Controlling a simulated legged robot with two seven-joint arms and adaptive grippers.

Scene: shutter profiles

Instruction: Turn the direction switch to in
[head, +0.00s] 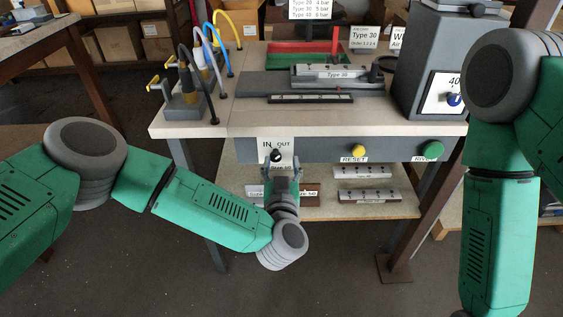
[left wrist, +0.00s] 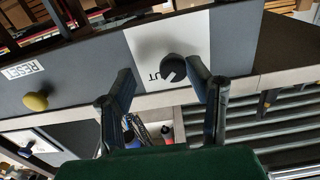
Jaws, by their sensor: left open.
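The direction switch is a dark round knob (head: 276,155) on a white plate marked IN and OUT (head: 277,144), on the front of the workbench. In the left wrist view the knob (left wrist: 174,66) has a light notch facing the visible letters "UT", the OUT side. My left gripper (head: 283,174) is just below and in front of the plate, partly covering its lower label. In the left wrist view its fingers (left wrist: 160,70) are open, with the knob between them in the picture, closer to the right finger. Contact cannot be told. My right gripper is out of view.
A yellow RESET button (head: 358,151) and a green button (head: 432,150) sit to the right on the same front panel. A lower shelf (head: 385,208) with metal profiles lies under it. Coloured hoses (head: 213,50) and a grey machine (head: 432,65) stand on the bench.

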